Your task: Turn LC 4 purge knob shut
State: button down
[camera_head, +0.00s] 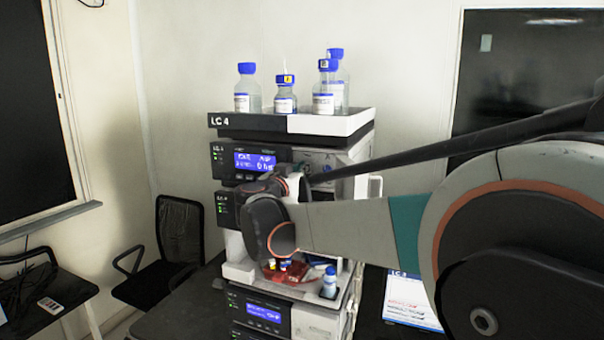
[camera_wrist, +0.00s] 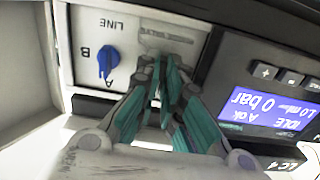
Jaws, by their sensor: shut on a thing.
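The LC 4 stack (camera_head: 250,122) stands in the middle of the head view, its name on the top tray's front edge. Its upper module shows a lit blue display (camera_head: 255,160); in the wrist view this display (camera_wrist: 268,108) is upside down and reads IDLE and 0 bar. My gripper (camera_wrist: 169,66) is at the pale front panel, its teal fingers close together and shut on the purge knob. In the head view my wrist hides the fingertips.
A blue A/B LINE selector (camera_wrist: 106,61) sits close beside my fingers. Blue-capped bottles (camera_head: 246,88) stand on the top tray. A red tray with small vials (camera_head: 290,272) lies lower in the stack. A black chair (camera_head: 178,245) is at left.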

jog(key=shift+f, duration=0.1)
jog(key=c, duration=1.7)
grip_release()
jog(key=v, duration=0.7)
jog(key=shift+s+a, duration=0.1)
jog(key=shift+s, duration=0.15)
